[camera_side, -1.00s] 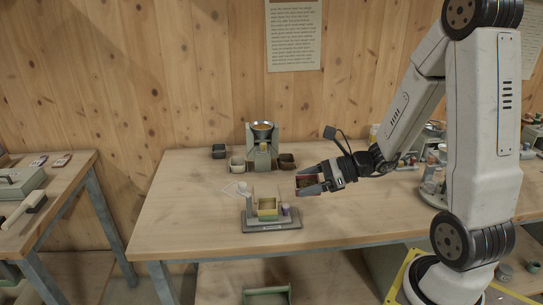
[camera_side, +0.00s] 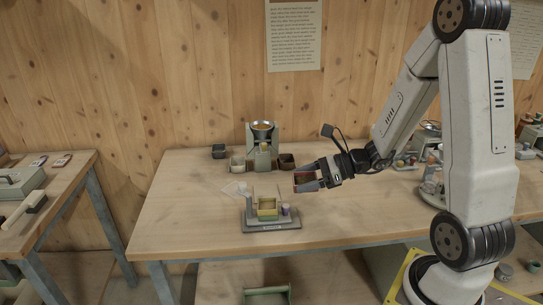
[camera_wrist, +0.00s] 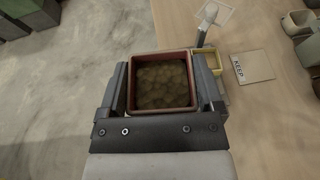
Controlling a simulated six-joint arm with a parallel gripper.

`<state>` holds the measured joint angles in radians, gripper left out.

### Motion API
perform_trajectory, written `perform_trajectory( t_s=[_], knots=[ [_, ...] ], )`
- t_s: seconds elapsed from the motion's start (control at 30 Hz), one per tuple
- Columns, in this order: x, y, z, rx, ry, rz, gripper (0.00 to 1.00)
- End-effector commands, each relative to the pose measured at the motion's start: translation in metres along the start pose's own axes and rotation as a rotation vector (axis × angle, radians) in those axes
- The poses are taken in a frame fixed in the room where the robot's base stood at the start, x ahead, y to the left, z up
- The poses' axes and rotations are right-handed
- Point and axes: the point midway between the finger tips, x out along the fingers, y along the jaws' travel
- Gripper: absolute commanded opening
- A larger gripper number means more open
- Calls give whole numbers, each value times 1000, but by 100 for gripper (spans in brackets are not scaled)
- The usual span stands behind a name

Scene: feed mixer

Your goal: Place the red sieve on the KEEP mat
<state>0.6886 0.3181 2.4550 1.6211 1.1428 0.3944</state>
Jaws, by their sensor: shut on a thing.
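The red sieve (camera_wrist: 160,82) is a square red-rimmed box with brownish, lumpy contents or mesh inside. My gripper (camera_side: 308,179) is shut on it, one finger on each side, and holds it up in the air above the table; the sieve also shows in the side view (camera_side: 303,182). The KEEP mat (camera_wrist: 258,66) is a pale square with a "KEEP" label along one edge. In the wrist view it lies on the table to the right of the sieve, apart from it, and looks bare. I cannot make out the mat in the side view.
A feed mixer (camera_side: 262,149) with small bins stands behind. The table's front left (camera_side: 180,225) is clear.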

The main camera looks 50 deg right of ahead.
Motion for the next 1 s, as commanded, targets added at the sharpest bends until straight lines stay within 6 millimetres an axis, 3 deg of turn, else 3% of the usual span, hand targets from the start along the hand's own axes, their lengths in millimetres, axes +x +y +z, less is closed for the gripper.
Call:
perform_trajectory(
  t_s=[0.6,1.0],
  knots=[
    [28,-90,-34,-26,-57,83,25],
    [34,-108,-47,-34,-69,106,25]
  ],
)
